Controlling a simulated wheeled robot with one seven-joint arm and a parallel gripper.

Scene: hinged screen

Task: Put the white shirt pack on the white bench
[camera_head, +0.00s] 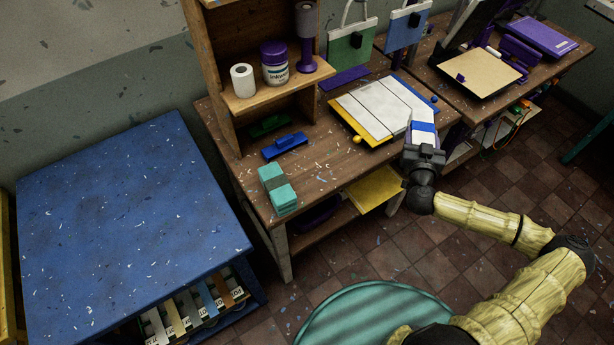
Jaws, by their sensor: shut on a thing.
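The white shirt pack (424,116), white with a blue band, is at the front right edge of the wooden workbench. My gripper (421,142) is shut on its near end, which the jaws partly hide. The pack overlaps the right corner of a board with a white sheet in this view. I cannot tell whether it touches the bench or the board. I see no white bench; the large table at the left is blue.
A teal pack (278,188) with a dark band lies on the workbench (317,181). A shelf unit (229,111) holds a white roll and a jar. A blue-topped table (115,215) has a clear top with scattered flecks. A round teal thing (370,315) is on the floor.

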